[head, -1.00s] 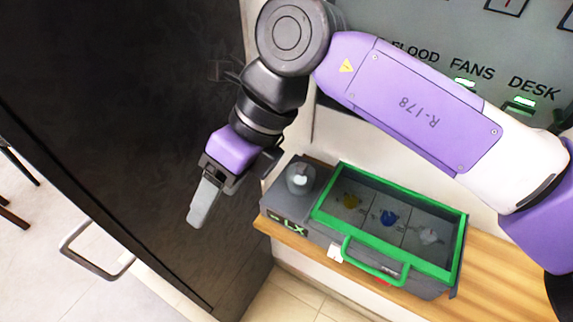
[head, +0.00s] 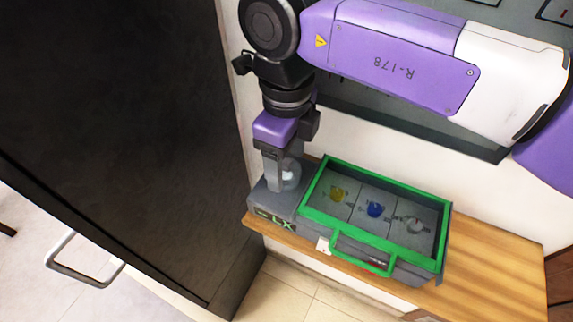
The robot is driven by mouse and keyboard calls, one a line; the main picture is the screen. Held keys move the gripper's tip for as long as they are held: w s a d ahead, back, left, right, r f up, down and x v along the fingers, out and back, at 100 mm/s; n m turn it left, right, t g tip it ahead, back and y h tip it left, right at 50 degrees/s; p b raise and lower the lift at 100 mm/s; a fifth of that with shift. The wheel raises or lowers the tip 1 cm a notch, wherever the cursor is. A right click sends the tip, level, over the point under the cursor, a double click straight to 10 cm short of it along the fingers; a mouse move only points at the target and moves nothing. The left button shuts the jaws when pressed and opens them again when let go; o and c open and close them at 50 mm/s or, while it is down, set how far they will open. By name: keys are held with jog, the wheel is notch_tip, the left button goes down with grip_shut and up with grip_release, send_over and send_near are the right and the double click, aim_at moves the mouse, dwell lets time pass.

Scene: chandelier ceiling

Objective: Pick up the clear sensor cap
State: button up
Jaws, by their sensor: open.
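A grey sensor box marked LX (head: 275,224) stands on a wooden shelf. A clear, rounded cap (head: 291,180) with a white spot inside sits on its left end. My gripper (head: 284,176) points down at this cap with its jaws open. One finger shows at the cap's left side; the other is hard to make out. I cannot tell whether the fingers touch the cap. A second clear or pale piece (head: 414,225) lies in the right compartment of the box's green-rimmed tray (head: 380,244).
A green handle (head: 362,264) sticks out in front. The wooden shelf (head: 490,262) is bare at right. A dark door (head: 120,130) stands left and a wall is behind.

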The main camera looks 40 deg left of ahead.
jog(key=shift+f, duration=0.8)
jog(key=shift+c, duration=0.5)
jog(key=c, duration=1.2)
jog(key=shift+o, duration=0.2)
jog(key=shift+r, duration=0.15)
